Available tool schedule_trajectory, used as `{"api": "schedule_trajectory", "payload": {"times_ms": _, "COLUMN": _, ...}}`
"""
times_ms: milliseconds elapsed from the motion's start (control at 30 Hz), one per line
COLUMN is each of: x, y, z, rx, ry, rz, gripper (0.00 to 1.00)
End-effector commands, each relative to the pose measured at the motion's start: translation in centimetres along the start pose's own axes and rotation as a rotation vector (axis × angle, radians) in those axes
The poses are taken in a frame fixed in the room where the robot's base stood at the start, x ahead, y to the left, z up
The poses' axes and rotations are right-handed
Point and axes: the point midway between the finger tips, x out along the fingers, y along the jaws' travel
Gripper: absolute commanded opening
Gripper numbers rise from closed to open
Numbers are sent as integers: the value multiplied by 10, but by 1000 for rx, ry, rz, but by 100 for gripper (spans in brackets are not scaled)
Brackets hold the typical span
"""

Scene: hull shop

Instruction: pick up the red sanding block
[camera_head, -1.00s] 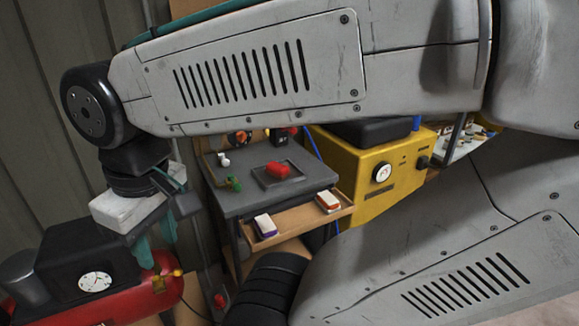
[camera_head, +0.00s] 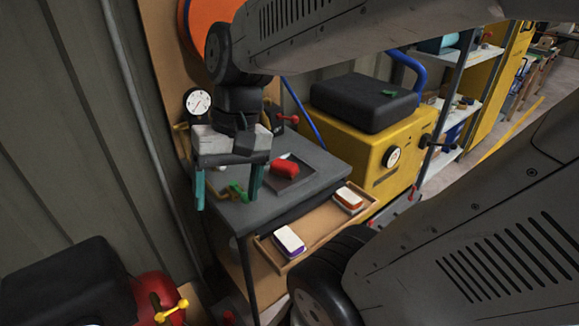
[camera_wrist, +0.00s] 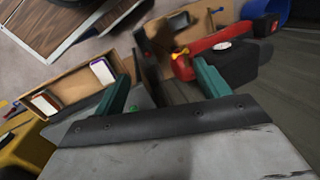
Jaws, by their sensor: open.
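A red block (camera_head: 284,167) lies in a shallow dark square tray (camera_head: 298,181) on the grey worktop. Two white-topped blocks sit in the open wooden drawer below: one with an orange-red base (camera_head: 349,198), one with a purple edge (camera_head: 290,240). They also show in the wrist view, purple-edged (camera_wrist: 103,71) and reddish (camera_wrist: 45,103). My gripper (camera_head: 228,190) is open and empty, its teal fingers pointing down at the worktop's left part, left of the red block. In the wrist view my gripper (camera_wrist: 163,86) spans no held object; the red block in the tray is not seen there.
A green clamp-like item (camera_head: 238,190) is on the worktop between my fingers in the picture. A dial gauge (camera_head: 199,102) stands behind. A yellow machine (camera_head: 362,150) stands to the right. A red compressor (camera_head: 155,292) is at lower left.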

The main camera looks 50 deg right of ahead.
Motion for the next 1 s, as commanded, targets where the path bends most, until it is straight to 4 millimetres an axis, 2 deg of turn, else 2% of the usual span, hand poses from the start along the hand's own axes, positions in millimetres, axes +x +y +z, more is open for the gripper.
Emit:
{"api": "schedule_trajectory", "payload": {"times_ms": 33, "x": 7, "y": 3, "z": -17, "rx": 130, "ry": -42, "rz": -72, "gripper": 75}}
{"api": "schedule_trajectory", "payload": {"times_ms": 167, "x": 18, "y": 10, "z": -62, "rx": 448, "ry": -110, "rz": -277, "gripper": 75}}
{"api": "schedule_trajectory", "payload": {"times_ms": 267, "x": 24, "y": 28, "z": -102, "rx": 699, "ry": -143, "rz": -441, "gripper": 75}}
{"api": "schedule_trajectory", "payload": {"times_ms": 333, "x": 29, "y": 48, "z": -131, "rx": 879, "ry": -160, "rz": -557, "gripper": 75}}
{"api": "schedule_trajectory", "payload": {"times_ms": 467, "x": 39, "y": 102, "z": -181, "rx": 1214, "ry": -171, "rz": -782, "gripper": 75}}
{"api": "schedule_trajectory", "payload": {"times_ms": 567, "x": 50, "y": 159, "z": -212, "rx": 1471, "ry": -165, "rz": -960, "gripper": 75}}
{"api": "schedule_trajectory", "payload": {"times_ms": 600, "x": 56, "y": 184, "z": -222, "rx": 1569, "ry": -158, "rz": -1029, "gripper": 75}}
{"api": "schedule_trajectory", "payload": {"times_ms": 700, "x": 70, "y": 244, "z": -236, "rx": 1787, "ry": -137, "rz": -1186, "gripper": 75}}
{"api": "schedule_trajectory", "payload": {"times_ms": 800, "x": 84, "y": 293, "z": -240, "rx": 1953, "ry": -115, "rz": -1311, "gripper": 75}}
{"api": "schedule_trajectory", "payload": {"times_ms": 900, "x": 93, "y": 324, "z": -240, "rx": 2052, "ry": -97, "rz": -1389, "gripper": 75}}
{"api": "schedule_trajectory", "payload": {"times_ms": 1000, "x": 99, "y": 339, "z": -239, "rx": 2101, "ry": -88, "rz": -1427, "gripper": 75}}
